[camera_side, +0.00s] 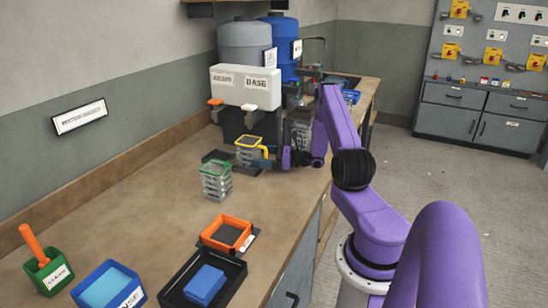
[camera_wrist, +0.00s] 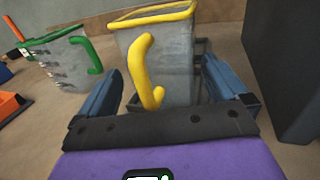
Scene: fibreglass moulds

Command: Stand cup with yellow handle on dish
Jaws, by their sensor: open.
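The cup with the yellow handle (camera_wrist: 180,60) is grey and square with a yellow rim, its handle facing my wrist camera. In the side view this cup (camera_side: 247,155) stands upright towards the back of the bench. My gripper (camera_wrist: 160,82) is open, with one blue-grey finger on each side of the cup; contact is not clear. In the side view my gripper (camera_side: 268,158) reaches in from the right. An orange square-rimmed dish (camera_side: 228,234) lies on a dark mat nearer the front; I cannot tell for sure that it is the task's dish. The cup's base is partly hidden.
A cup with green rim and handle (camera_side: 216,181) stands to the left of my gripper and also shows in the wrist view (camera_wrist: 68,65). A black tray (camera_side: 232,288) holds a blue block. A dark dispenser stand (camera_side: 233,122) rises behind the yellow-handled cup. Bench left of centre is clear.

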